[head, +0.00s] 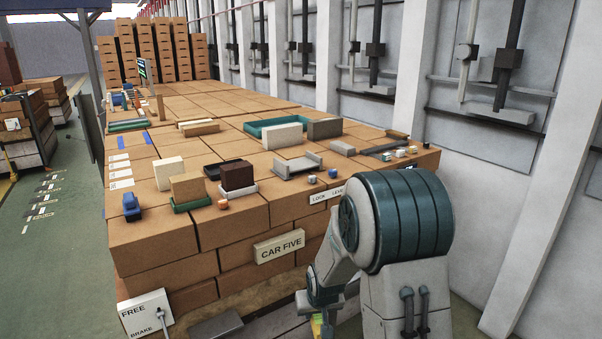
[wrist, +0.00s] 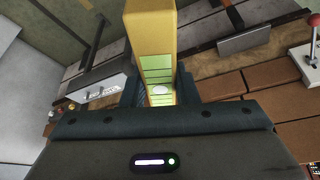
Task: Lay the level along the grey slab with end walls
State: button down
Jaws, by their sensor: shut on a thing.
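The level (wrist: 150,30) is a yellow bar with a pale green window and a round white spot, seen in the wrist view. My gripper (wrist: 160,92) is shut on it, with a dark finger on each side, and the bar runs up out of that view. In the head view a small yellow-green piece of the level (head: 317,326) shows low beside the stack, below my gripper; the rest is hidden. The grey slab with end walls (head: 296,166) lies on top of the brick stack near its front edge, its bed empty. My gripper is below and apart from it.
The stack's front face bears a CAR FIVE sign (head: 279,246). A FREE/BRAKE lever panel (head: 146,314) is at lower left.

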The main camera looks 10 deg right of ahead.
aim_at(298, 164)
jog(key=z, duration=0.45)
jog(key=i, duration=1)
jog(key=u, duration=0.2)
